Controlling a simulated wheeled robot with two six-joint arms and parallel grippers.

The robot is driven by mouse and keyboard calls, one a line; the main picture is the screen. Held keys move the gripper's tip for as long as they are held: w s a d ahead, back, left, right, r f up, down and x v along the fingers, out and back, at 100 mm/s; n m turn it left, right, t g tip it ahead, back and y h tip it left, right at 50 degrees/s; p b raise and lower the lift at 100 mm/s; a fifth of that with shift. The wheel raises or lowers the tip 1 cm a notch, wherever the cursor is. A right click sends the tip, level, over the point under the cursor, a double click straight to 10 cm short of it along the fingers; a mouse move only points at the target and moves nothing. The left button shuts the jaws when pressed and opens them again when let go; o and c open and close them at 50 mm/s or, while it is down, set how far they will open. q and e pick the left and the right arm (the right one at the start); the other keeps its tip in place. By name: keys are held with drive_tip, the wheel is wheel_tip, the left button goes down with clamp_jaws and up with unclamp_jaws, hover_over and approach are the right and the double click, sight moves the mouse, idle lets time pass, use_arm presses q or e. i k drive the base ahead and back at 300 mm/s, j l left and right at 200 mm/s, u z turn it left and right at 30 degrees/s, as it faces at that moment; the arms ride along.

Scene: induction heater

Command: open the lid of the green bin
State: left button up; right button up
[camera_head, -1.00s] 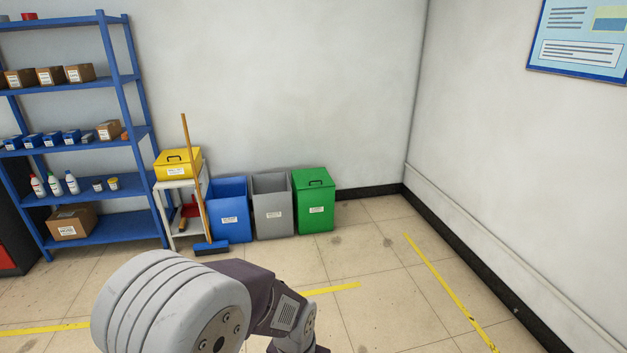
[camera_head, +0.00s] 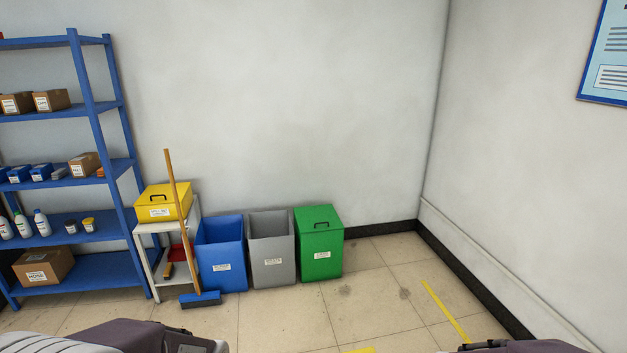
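The green bin (camera_head: 321,252) stands on the floor against the back wall, at the right end of a row of bins. Parts of my arms show at the bottom edge, at the lower left and lower right, well apart from the bin. Neither of my grippers is in view.
A grey open bin (camera_head: 271,258) and a blue open bin (camera_head: 221,258) stand left of the green bin. A broom (camera_head: 181,220) leans by a small white stand (camera_head: 146,262) holding a yellow box (camera_head: 162,203). Blue shelves (camera_head: 97,110) are at left. The floor in front and to the right is clear.

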sight(323, 217)
drive_tip(key=i+u, duration=0.35)
drive_tip(key=i, duration=3.9)
